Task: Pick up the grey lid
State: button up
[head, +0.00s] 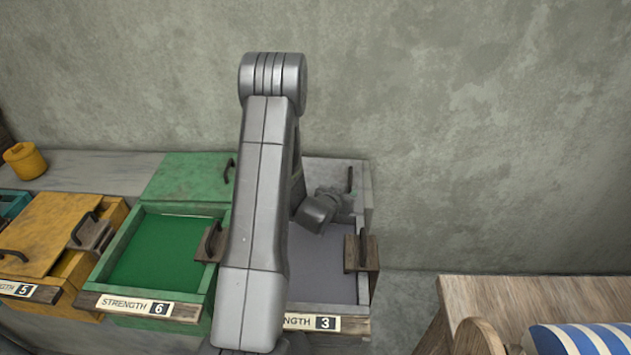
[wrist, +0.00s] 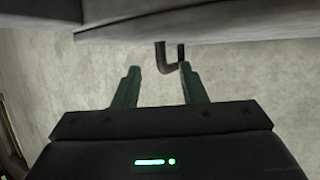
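The grey lid (head: 358,172) lies at the back of the grey box labelled 3 in the head view, partly hidden by my arm. Its dark handle (head: 350,180) stands up near its right side. In the wrist view, the lid appears as a grey slab (wrist: 215,22) across the top, with the bent handle (wrist: 163,58) sticking out from it. My gripper (wrist: 159,70) is open and empty. Its green fingers point at the handle, which appears close to the right fingertip. I cannot tell whether they touch. My gripper is small and dark in the head view (head: 338,196).
The grey box (head: 362,285) is open in front. A green box (head: 150,290) with its green lid (head: 190,178) slid back and a yellow box (head: 45,235) stand left. A concrete wall rises behind.

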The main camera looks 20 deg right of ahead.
aim_at(349, 188)
jog(key=shift+p+x, duration=0.75)
jog(key=shift+x, duration=1.9)
jog(key=shift+c, duration=0.5)
jog(key=shift+w, duration=0.1)
grip_shut()
